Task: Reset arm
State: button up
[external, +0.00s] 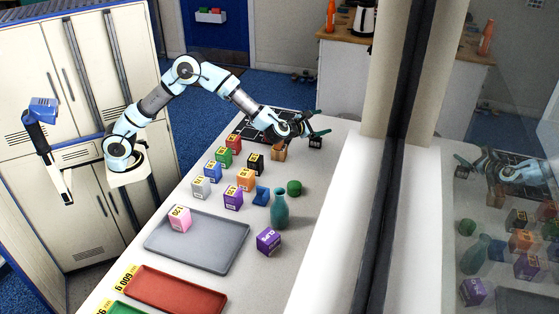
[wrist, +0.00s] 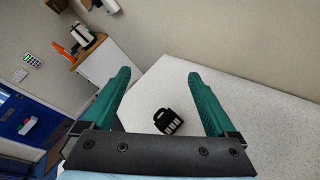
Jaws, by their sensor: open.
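My gripper (external: 323,122) is at the far end of the counter in the external view, at the end of my outstretched arm. Its two green fingers are spread apart with nothing between their tips in the wrist view (wrist: 158,74). A small black item with white marks (wrist: 168,121) lies on the counter, lower in the wrist view between the fingers. A dark box (external: 316,142) shows just below the gripper in the external view; I cannot tell whether the gripper touches it.
Several coloured cartons, a teal vase (external: 279,209) and a green round item (external: 294,187) stand on the counter. The grey tray (external: 215,251) holds a pink carton (external: 180,218); a purple carton (external: 269,241) stands beside it. A red tray (external: 178,290) is nearer. A glass panel stands right.

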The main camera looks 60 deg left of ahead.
jog(key=s+a+m+g+h+p, duration=0.1)
jog(key=s+a+m+h, duration=0.1)
jog(key=s+m, duration=0.2)
jog(key=s+a+r+m+g+h+p, duration=0.1)
jog(key=s+m, duration=0.3)
jog(key=m, duration=0.5)
jog(key=s+a+m+g+h+p, duration=0.1)
jog(key=s+a+m+g+h, duration=0.1)
jog(key=m, duration=0.5)
jog(key=shift+s+a+r+m+h, duration=0.2)
jog(key=shift+s+a+h, duration=0.1)
jog(key=shift+s+a, duration=0.35)
jog(key=shift+s+a+r+m+h, duration=0.15)
jog(key=shift+s+a+h, duration=0.25)
jog(key=shift+s, duration=0.3)
jog(key=s+a+f+m+g, duration=0.3)
jog(key=s+a+m, duration=0.1)
jog(key=s, duration=0.6)
jog(key=s+a+f+m+g+y, duration=0.1)
jog(key=s+a+f+m+g, duration=0.2)
jog(key=s, duration=0.7)
jog(key=s+a+f+m+g+y, duration=0.1)
jog(key=s+a+f+m+g, duration=0.2)
jog(key=s, duration=0.7)
jog(key=shift+a+m, duration=1.05)
jog(key=shift+a, duration=0.8)
